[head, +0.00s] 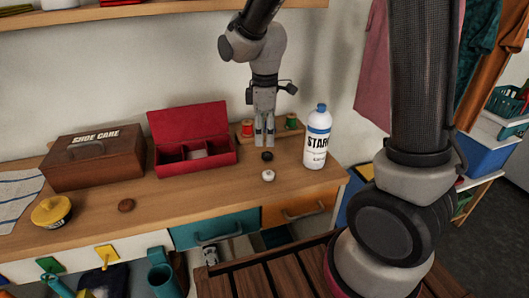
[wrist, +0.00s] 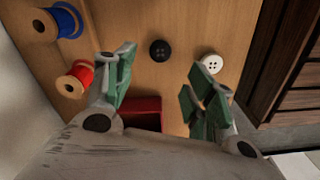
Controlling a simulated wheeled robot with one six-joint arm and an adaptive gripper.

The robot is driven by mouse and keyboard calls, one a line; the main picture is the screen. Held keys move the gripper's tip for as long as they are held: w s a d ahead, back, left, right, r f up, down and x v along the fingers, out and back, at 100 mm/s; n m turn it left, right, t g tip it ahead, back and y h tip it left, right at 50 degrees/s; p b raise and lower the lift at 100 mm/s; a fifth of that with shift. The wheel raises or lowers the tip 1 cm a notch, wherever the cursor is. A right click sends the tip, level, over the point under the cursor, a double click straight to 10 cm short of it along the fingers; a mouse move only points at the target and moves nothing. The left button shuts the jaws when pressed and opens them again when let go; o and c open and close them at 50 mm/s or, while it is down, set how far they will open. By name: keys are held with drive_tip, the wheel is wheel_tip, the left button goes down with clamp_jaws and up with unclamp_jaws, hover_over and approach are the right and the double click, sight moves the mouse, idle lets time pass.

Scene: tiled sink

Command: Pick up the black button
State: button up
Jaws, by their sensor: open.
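The black button (head: 267,155) lies flat on the wooden counter, just in front of my gripper (head: 264,143) in the head view. My gripper points down with its fingers apart and nothing between them. In the wrist view the black button (wrist: 160,50) lies beyond the two green-padded fingertips of my gripper (wrist: 158,84), roughly centred across the gap between them and not touched. A white button (head: 268,176) lies nearer the counter's front edge; it also shows in the wrist view (wrist: 211,63), to the right of the black one.
A red box (head: 208,158) with its lid up stands left of my gripper. Thread spools (wrist: 78,78) stand behind it. A white bottle with a blue cap (head: 317,138) stands close on the right. A brown button (head: 126,205) and a yellow tin (head: 51,211) lie farther left.

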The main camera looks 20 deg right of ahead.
sight(266, 154)
wheel_tip(266, 154, down, 7)
drive_tip(key=shift+d+r, duration=0.1)
drive_tip(key=shift+r, duration=0.05)
drive_tip(key=c, duration=0.8)
